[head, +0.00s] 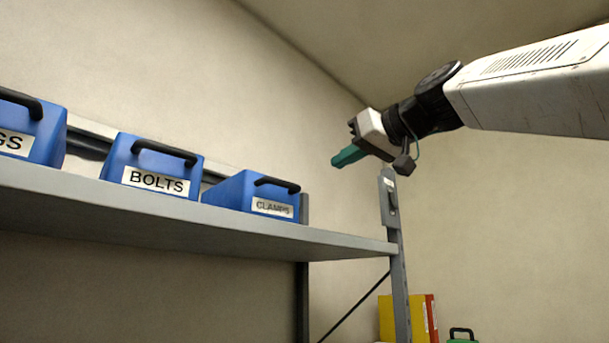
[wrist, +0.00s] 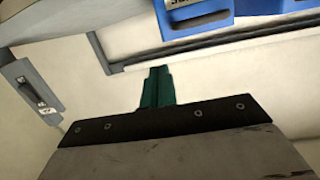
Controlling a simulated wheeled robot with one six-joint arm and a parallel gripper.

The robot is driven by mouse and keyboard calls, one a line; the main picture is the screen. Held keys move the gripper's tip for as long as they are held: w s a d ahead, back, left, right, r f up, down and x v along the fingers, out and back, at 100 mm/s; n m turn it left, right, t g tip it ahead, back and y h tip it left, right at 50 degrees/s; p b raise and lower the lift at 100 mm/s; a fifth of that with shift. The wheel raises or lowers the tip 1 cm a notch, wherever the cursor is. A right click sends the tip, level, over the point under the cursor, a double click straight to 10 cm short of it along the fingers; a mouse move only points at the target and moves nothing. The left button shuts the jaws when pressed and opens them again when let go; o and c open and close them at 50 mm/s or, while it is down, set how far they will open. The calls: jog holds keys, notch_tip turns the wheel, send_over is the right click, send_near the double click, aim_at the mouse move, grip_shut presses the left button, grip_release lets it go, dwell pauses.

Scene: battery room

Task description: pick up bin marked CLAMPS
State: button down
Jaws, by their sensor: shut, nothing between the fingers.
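The blue bin marked CLAMPS (head: 230,191) stands on the shelf in the head view, at the right end of the row, with a black handle (head: 277,185) and a white label on its front. My gripper (head: 346,156) is above and to the right of it, clear of the bin, near the shelf's right post. Its green fingers are shut and empty. The wrist view shows the shut fingers (wrist: 157,87) pointing toward the wall. A blue bin (wrist: 195,15) shows at the top of that view, its label cut off.
A blue bin marked BOLTS (head: 150,165) stands left of the CLAMPS bin, and another blue bin (head: 40,135) is at the left edge. The grey shelf (head: 200,215) ends at an upright post (head: 398,270). Yellow and red binders (head: 408,318) stand lower right.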

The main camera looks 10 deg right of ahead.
jog(key=x, duration=1.2)
jog(key=shift+s+a+r, duration=0.2)
jog(key=shift+a, duration=0.1)
